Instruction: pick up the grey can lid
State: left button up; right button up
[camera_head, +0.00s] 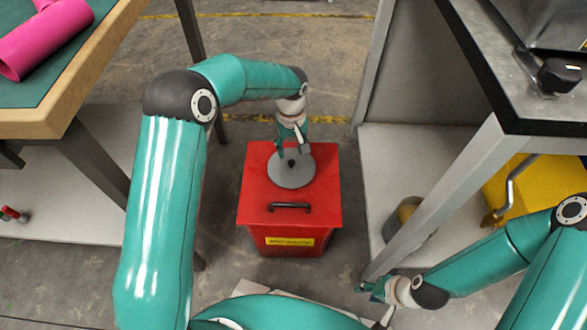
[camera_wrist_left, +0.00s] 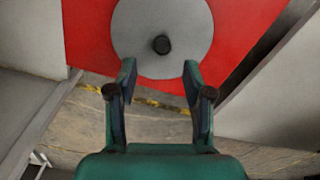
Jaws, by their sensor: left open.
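The grey can lid (camera_head: 291,172) is a round flat disc with a small black knob at its centre. It lies on top of a red box (camera_head: 260,205) between the two tables. In the left wrist view the lid (camera_wrist_left: 178,22) and its knob show just beyond the fingertips. My left gripper (camera_head: 293,150) is above the far part of the lid, fingers pointing down. In the left wrist view this gripper (camera_wrist_left: 158,75) is open with nothing between its fingers. My right gripper (camera_head: 373,287) is low at the lower right, away from the lid; its fingers are too small to read.
The red box has a black handle (camera_head: 290,207) and a yellow label on its front. A wooden-edged table (camera_head: 88,85) with a pink tube (camera_head: 45,38) stands at left.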

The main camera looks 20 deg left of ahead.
aim_at(292, 162)
pick_arm(q)
jog(key=f, duration=0.1)
jog(key=f+b, duration=0.1)
jog(key=f, duration=0.1)
jog(key=f+b, duration=0.1)
jog(key=shift+s+f, duration=0.15)
jog(key=shift+s, duration=0.15)
jog(key=shift+f, duration=0.45)
grip_shut()
